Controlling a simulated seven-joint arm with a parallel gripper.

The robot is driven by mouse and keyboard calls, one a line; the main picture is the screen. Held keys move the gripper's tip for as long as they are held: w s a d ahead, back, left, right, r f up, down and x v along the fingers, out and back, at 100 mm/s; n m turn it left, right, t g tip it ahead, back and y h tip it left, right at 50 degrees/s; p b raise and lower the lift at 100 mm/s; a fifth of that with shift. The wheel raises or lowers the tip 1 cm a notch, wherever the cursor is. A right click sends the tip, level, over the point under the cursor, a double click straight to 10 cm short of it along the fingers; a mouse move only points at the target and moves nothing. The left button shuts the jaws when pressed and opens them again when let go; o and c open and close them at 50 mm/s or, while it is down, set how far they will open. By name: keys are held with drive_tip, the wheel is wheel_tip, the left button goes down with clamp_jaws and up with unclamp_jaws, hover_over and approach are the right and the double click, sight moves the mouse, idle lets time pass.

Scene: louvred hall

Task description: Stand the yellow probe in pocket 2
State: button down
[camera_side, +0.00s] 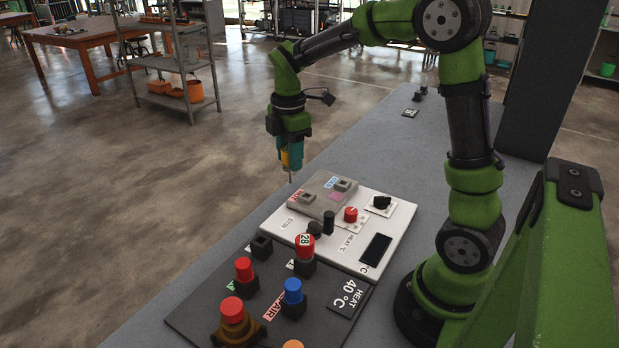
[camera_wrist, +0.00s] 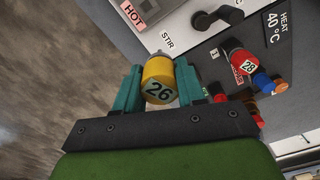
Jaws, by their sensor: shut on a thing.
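The yellow probe (camera_wrist: 158,80), marked 26 on its end, is held between the teal fingers of my gripper (camera_wrist: 160,92) in the wrist view. In the side view my gripper (camera_side: 291,155) is shut on the yellow probe (camera_side: 285,158), whose thin tip points down. The tip looks above the far left end of a grey block (camera_side: 311,203) with two dark wells and HOT and COLD labels; any contact cannot be told. A dark board (camera_side: 198,318) carries several square pockets; one pocket (camera_side: 262,246) looks empty. I cannot read a number 2 on any pocket.
Red probe 28 (camera_side: 305,246), another red probe (camera_side: 244,270) and a blue one (camera_side: 293,290) stand in the dark board. A white heater panel (camera_side: 375,222) has a red knob (camera_side: 350,214) and black posts.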

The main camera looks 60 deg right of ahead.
drive_tip(key=n, duration=0.2)
hover_over(262, 247)
drive_tip(key=w+d, duration=0.1)
drive_tip(key=w, duration=0.1)
wheel_tip(262, 247, down, 7)
drive_tip(key=shift+s+d+r, duration=0.15)
drive_tip(key=shift+s+d, duration=0.1)
drive_tip(key=shift+d, duration=0.05)
idle(0.8)
drive_tip(key=shift+f, duration=1.9)
drive_tip(key=c, duration=0.6)
unclamp_jaws()
